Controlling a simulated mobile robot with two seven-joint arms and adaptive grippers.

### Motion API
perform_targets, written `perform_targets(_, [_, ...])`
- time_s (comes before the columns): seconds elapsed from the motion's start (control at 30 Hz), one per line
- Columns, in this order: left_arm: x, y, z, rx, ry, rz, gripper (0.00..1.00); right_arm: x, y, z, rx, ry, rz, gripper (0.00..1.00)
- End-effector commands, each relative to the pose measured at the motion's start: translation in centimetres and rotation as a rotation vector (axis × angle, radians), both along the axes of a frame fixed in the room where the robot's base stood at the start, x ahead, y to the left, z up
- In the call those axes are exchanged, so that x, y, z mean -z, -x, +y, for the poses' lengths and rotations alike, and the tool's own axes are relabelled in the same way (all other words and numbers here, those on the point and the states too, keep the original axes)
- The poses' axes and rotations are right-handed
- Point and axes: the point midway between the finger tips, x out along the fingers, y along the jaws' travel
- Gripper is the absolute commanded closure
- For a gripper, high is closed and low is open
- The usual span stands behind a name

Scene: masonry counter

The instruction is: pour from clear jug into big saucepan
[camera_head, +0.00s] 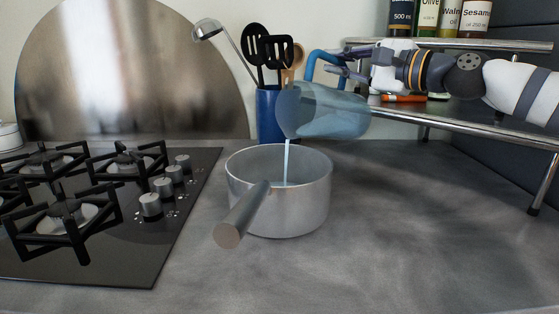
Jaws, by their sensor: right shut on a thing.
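The clear jug (325,112) is bluish and see-through, with a blue handle (318,62). It is tilted far over, its mouth to the left, above the big saucepan. My right gripper (340,62) comes in from the right and is shut on the jug's handle. A thin pale stream (286,162) runs from the jug's lip down into the saucepan. The big saucepan (290,212) is grey metal and stands upright on the counter, its handle pointing to the front left. Its liquid level is hard to make out. My left gripper is not in view.
A gas hob (150,245) with several knobs lies to the left of the saucepan. A blue utensil holder (266,115) with ladle and spatulas stands behind it. A metal rack (480,122) with bottles is at the right. The counter (400,240) at front right is clear.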

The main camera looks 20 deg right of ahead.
Motion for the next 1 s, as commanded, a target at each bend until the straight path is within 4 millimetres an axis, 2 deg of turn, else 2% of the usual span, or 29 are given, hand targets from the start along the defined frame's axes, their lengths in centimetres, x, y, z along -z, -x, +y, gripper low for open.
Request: perform_targets(1.0, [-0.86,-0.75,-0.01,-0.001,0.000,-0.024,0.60,-0.73,0.42,0.71,0.000,0.029,-0.021,1.00])
